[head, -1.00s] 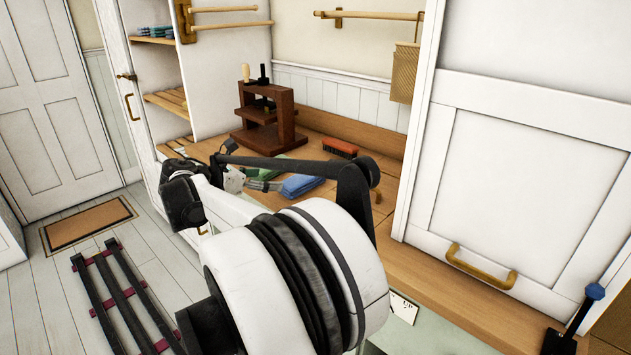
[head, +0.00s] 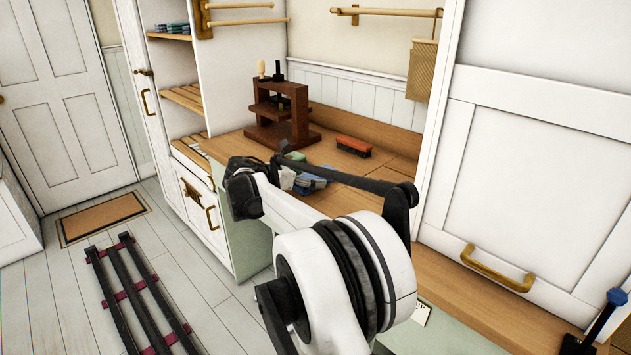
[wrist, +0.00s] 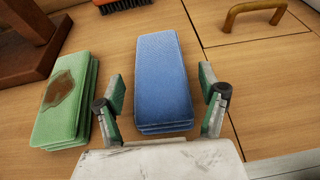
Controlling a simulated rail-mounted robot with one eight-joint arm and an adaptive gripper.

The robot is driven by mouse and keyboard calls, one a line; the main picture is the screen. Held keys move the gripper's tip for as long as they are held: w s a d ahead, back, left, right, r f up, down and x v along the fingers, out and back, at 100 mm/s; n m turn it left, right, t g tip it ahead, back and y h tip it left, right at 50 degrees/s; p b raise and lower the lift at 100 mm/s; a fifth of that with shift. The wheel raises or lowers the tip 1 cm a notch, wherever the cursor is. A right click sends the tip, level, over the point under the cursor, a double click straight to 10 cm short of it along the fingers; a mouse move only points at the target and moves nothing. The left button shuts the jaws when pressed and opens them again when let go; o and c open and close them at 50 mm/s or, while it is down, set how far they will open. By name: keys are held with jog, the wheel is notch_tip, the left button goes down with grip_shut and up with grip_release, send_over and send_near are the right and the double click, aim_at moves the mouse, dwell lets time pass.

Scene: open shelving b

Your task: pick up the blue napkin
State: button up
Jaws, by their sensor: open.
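The blue napkin (wrist: 164,75) is a folded, layered stack lying flat on the wooden counter. In the wrist view it lies ahead of and between the fingers of my gripper (wrist: 161,105), its near end closest to my palm. My gripper is open and empty, with a finger to each side of the napkin; I cannot tell its height above the counter. In the head view only part of the blue napkin (head: 312,183) shows behind my arm, and my fingers are mostly hidden.
A green folded stack with a brown stain (wrist: 65,105) lies just left of the napkin. A red-brown brush (head: 353,146) and a dark wooden stand (head: 284,113) are behind. A brass handle (wrist: 255,12) is at the upper right of the wrist view. The counter right of the napkin is clear.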

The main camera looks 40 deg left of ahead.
jog(key=shift+w+d+f, duration=0.1)
jog(key=shift+w+f, duration=0.1)
jog(key=shift+w, duration=0.3)
jog(key=shift+c, duration=0.4)
jog(key=c, duration=1.2)
jog(key=shift+r, duration=0.15)
jog(key=shift+c, duration=0.2)
